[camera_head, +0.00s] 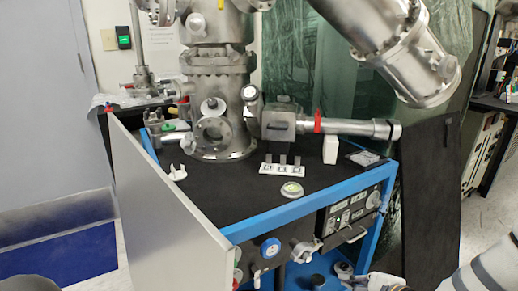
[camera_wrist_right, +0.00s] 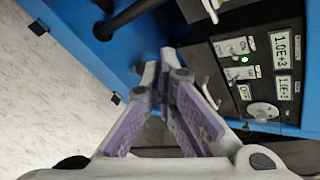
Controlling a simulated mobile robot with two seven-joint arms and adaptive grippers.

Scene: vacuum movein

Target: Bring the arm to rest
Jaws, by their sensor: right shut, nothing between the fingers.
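My right arm (camera_head: 492,268) comes in from the lower right in the head view. My right gripper (camera_head: 345,270) is low in front of the vacuum bench, by its open lower part. In the right wrist view the gripper (camera_wrist_right: 166,62) has its two purple-padded fingers meeting at the tips, with nothing between them. The blue bench frame and the instrument panel (camera_wrist_right: 245,65) lie beyond the fingertips; I cannot tell the exact gap. My left gripper is not in view.
The blue-framed bench (camera_head: 285,213) carries a steel vacuum chamber (camera_head: 222,100), a block with white squares (camera_head: 283,169) and a round lid (camera_head: 292,190). A grey side panel (camera_head: 165,215) stands at its left. Open floor (camera_wrist_right: 50,110) lies left in the wrist view.

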